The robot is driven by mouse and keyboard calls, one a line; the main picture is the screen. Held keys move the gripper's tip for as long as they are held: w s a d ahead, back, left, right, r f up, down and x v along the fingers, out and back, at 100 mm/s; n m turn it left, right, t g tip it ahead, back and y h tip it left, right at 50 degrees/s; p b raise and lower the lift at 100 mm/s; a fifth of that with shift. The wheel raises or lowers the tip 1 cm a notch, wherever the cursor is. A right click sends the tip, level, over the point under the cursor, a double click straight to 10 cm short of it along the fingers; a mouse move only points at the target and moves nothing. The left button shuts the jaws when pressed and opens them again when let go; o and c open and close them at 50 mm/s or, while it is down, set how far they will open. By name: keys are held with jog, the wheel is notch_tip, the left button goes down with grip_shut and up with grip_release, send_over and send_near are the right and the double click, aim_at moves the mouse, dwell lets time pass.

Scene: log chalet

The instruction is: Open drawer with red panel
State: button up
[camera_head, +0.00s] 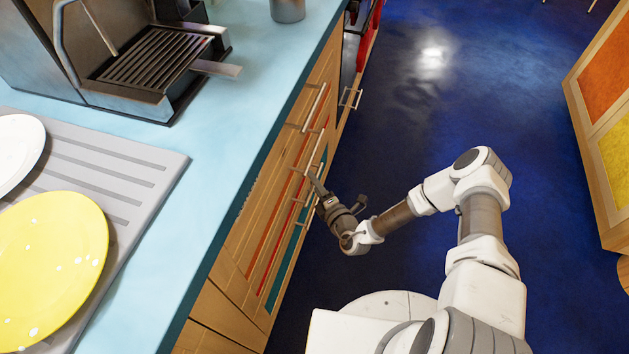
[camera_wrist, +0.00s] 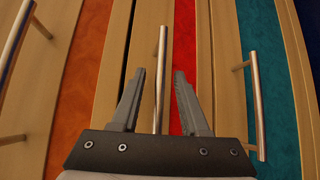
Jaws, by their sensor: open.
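The drawer with the red panel (camera_wrist: 185,40) is in the middle of the wrist view, between an orange panel and a teal one. Its metal bar handle (camera_wrist: 161,60) lies between the two fingers of my gripper (camera_wrist: 160,74) in that view. The fingers are apart and hold nothing. I cannot tell how deep the handle sits between them. In the head view the red panel (camera_head: 284,233) is a narrow strip on the counter's front, and my gripper (camera_head: 317,180) is close to the drawer fronts. The drawer looks shut.
Drawers with an orange panel (camera_wrist: 85,50) and a teal panel (camera_wrist: 262,35) flank the red one, each with a bar handle. A blue countertop (camera_head: 235,110) overhangs the drawers. The blue floor (camera_head: 440,110) is clear. A cabinet (camera_head: 590,150) stands at the right.

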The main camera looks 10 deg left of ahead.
grip_shut()
dwell(1.4)
